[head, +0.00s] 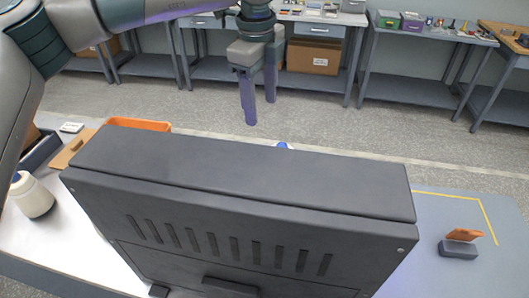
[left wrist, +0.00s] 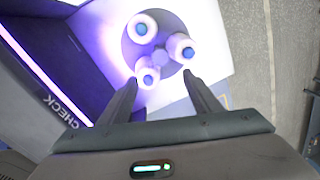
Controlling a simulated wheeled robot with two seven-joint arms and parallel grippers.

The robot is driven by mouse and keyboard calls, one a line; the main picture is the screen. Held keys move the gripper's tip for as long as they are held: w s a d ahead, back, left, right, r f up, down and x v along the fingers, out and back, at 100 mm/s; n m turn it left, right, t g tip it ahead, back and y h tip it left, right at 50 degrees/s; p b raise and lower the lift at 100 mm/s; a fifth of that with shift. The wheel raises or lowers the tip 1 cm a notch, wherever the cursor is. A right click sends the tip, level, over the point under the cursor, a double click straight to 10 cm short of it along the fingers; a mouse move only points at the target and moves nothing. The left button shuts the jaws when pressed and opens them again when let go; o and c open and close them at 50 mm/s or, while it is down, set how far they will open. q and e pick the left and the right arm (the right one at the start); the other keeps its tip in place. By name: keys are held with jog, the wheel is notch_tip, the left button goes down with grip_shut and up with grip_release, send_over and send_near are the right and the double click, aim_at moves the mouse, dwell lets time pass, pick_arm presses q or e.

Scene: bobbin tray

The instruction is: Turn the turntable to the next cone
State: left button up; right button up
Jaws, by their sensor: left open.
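The turntable (left wrist: 163,62) is a grey disc in the left wrist view, with three white cones with blue tips around it. One cone (left wrist: 143,28) is at the top, one (left wrist: 182,48) at the right and one (left wrist: 147,75) at the lower left. My left gripper (left wrist: 160,80) is open, its fingers pointing at the turntable, the lower-left cone between their tips in the picture. I cannot tell whether they touch. In the head view my left gripper (head: 260,112) hangs beyond a dark cabinet, which hides the turntable. A blue tip (head: 283,145) peeks over its edge. My right gripper is out of view.
The dark cabinet (head: 240,172) with vent slots fills the foreground. A panel marked CHECK (left wrist: 60,112) is beside the turntable. An orange bin (head: 140,125) and a white bottle (head: 33,196) stand left; a dark block with an orange piece (head: 460,248) lies right. Benches line the back wall.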

pick_arm(q)
jog(key=f+p, duration=0.2)
jog(key=f, duration=0.3)
jog(key=f+p, duration=0.3)
jog(key=f, duration=0.2)
jog(key=w+f+p, duration=0.1)
jog(key=f+p, duration=0.1)
jog(key=f, duration=0.3)
jog(key=shift+d+f, duration=0.15)
jog(key=shift+d, duration=0.2)
jog(key=shift+f+p, duration=0.3)
jog(key=shift+f, duration=0.4)
grip_shut()
jog(key=shift+w, duration=0.1)
